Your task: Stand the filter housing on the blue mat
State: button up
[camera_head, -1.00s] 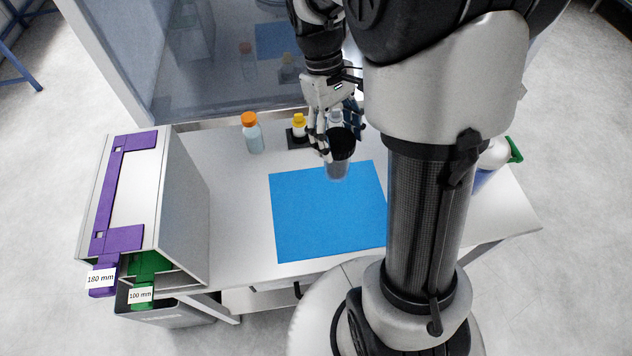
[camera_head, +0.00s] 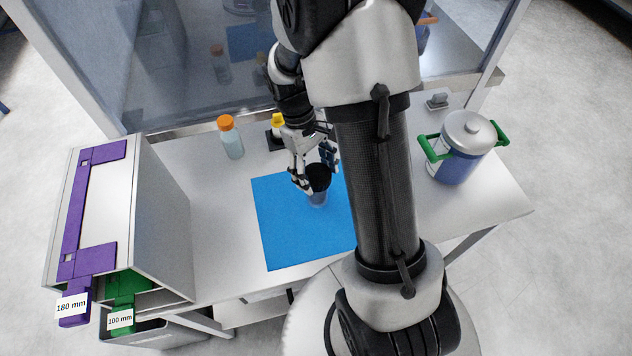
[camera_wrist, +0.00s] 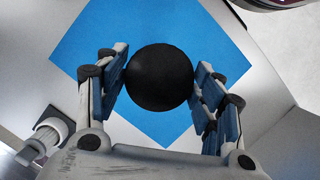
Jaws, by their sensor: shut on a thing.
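The filter housing (camera_head: 318,185) has a black round cap and a clear, bluish lower body. My gripper (camera_head: 315,181) is shut on it near the cap, and it looks upright. In the head view it is over the blue mat (camera_head: 280,237); I cannot tell whether its base touches the mat. In the wrist view the black cap (camera_wrist: 159,77) fills the space between the blue-padded fingers of my gripper (camera_wrist: 160,85), with the mat (camera_wrist: 90,38) behind it. The cap hides the housing's body there.
An orange-capped bottle (camera_head: 231,138) and a yellow-capped bottle (camera_head: 278,125) stand behind the mat. A silver-and-blue pot (camera_head: 463,150) with green handles stands at right. A grey cabinet (camera_head: 130,205) with purple and green parts is at left. My arm hides the mat's right side.

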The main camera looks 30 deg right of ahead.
jog(key=shift+f+b, duration=0.45)
jog(key=shift+f, duration=1.6)
jog(key=shift+f, duration=0.15)
jog(key=o, duration=1.2)
jog(key=shift+c, duration=0.2)
